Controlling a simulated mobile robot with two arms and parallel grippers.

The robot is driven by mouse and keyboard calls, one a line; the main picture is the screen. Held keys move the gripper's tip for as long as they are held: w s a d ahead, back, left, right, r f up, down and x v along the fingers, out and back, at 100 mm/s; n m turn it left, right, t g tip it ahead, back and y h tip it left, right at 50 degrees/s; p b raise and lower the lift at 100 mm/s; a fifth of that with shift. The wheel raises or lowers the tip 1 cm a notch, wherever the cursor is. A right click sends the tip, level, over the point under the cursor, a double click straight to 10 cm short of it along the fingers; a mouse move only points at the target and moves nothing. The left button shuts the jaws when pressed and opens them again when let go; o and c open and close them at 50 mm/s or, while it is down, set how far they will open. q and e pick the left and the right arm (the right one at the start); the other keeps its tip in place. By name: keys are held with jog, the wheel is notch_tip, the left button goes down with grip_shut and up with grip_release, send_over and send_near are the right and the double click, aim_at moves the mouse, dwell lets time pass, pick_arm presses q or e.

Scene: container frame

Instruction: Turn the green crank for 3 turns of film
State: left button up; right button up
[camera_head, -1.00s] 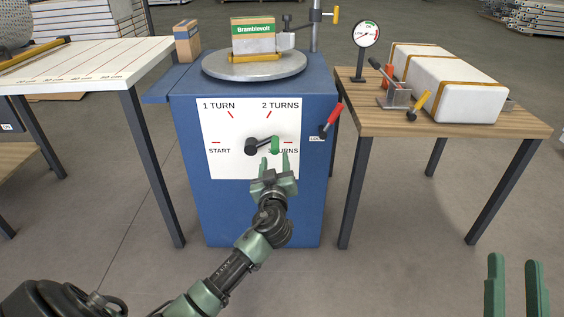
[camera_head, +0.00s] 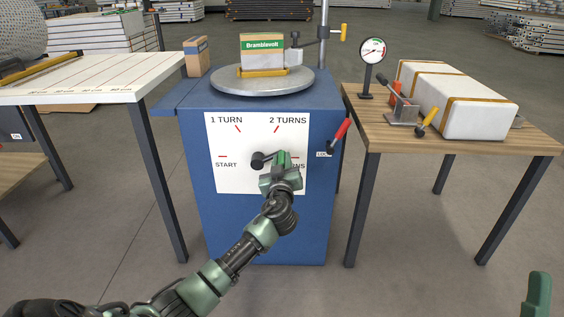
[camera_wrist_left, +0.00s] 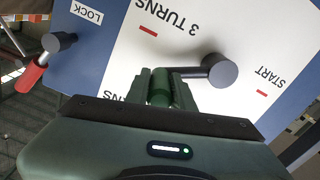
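The green crank handle (camera_head: 282,157) sits on a dark crank arm whose hub (camera_head: 258,161) is on the white dial panel (camera_head: 222,183). The arm points right from the hub, toward the red mark by the partly hidden "3 TURNS" label. My left gripper (camera_head: 281,164) has its fingers on both sides of the handle. In the left wrist view the fingers (camera_wrist_left: 160,88) lie close against the green handle, with little or no gap. A box marked Bramblevolt (camera_head: 262,50) sits on the grey turntable (camera_head: 262,84). One finger of my right gripper (camera_head: 538,295) shows at the lower right.
A red lock lever (camera_head: 341,133) is right of the dial on the blue cabinet (camera_head: 232,235). A wooden table (camera_head: 470,147) at right holds a white wrapped block (camera_head: 465,105) and a gauge (camera_head: 373,50). A white table (camera_head: 85,82) stands at left.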

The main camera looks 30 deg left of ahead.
pick_arm(q)
grip_shut()
jog(key=shift+f, duration=0.15)
pick_arm(e)
jog(key=shift+f, duration=0.1)
dwell(0.9)
